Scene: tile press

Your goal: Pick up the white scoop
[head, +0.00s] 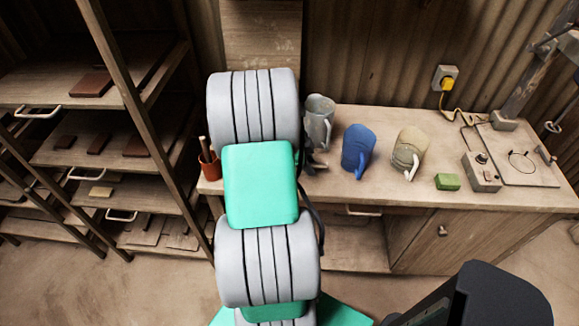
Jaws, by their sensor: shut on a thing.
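A pale grey, jug-like scoop (319,112) stands at the back left of the bench, just right of my arm. It may be the white scoop. A dark part of my gripper (314,160) shows by the low end of its handle. My arm hides most of the gripper, so the fingertips and their contact are hard to make out. A blue vessel (357,146) with a blue handle stands right of it. A cream vessel (411,146) with a white handle stands further right. Both are apart from my gripper.
The bench (480,205) also bears a green block (447,182), a grey control box (482,172) and a red-brown pot of tools (209,165) beside my arm. A shelf rack (126,85) with tiles stands at left. The bench front between the vessels and green block is clear.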

